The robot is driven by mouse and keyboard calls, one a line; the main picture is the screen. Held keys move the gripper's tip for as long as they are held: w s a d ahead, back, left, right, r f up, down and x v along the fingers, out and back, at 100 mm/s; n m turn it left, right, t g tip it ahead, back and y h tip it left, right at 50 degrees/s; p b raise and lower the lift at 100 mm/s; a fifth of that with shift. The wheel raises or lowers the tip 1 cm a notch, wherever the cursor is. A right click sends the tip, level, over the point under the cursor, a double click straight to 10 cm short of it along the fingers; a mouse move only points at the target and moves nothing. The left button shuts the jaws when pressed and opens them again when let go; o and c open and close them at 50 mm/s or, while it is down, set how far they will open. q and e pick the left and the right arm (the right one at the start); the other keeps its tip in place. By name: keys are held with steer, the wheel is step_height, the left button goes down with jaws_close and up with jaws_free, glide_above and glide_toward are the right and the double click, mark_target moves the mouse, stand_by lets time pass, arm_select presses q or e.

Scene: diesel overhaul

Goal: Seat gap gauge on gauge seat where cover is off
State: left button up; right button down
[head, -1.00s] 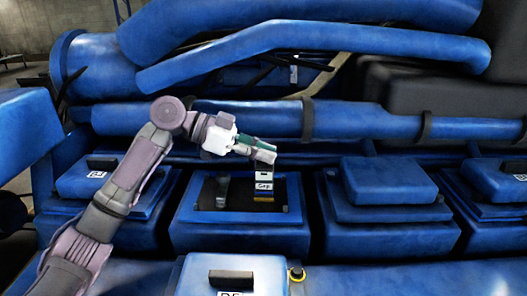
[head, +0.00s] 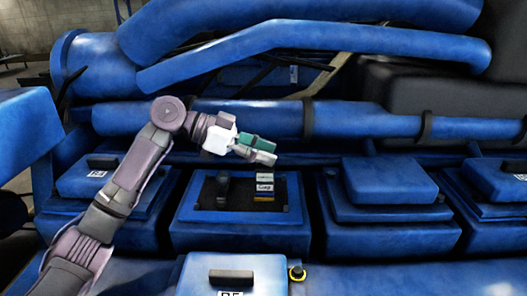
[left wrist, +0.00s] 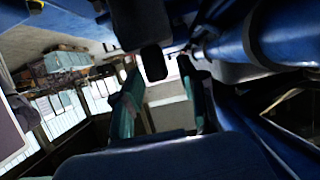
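The gap gauge (head: 265,187), a small white and yellow block with a dark "Gap" label, stands upright at the right inside the open housing (head: 190,232) whose cover is off. The seat under it is hidden, so I cannot tell how it sits on it. My left gripper (head: 265,150) is just above the gauge, with its teal fingers apart and a small gap down to the gauge's top. In the left wrist view the fingers (left wrist: 160,92) are also spread, with nothing between them. My right gripper is not in view.
A dark upright part (head: 222,189) stands left of the gauge in the opening. A loose blue cover with a dark handle (head: 232,276) lies in front. Covered housings flank the open one, with one to the right (head: 388,185). A thick blue pipe (head: 370,122) runs behind.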

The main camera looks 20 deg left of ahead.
arm_select(q)
steer(key=shift+a, duration=0.15)
steer(key=shift+a+r, duration=0.1)
steer(key=shift+a, duration=0.2)
steer(key=v, duration=1.1)
steer(key=shift+s, duration=0.15)
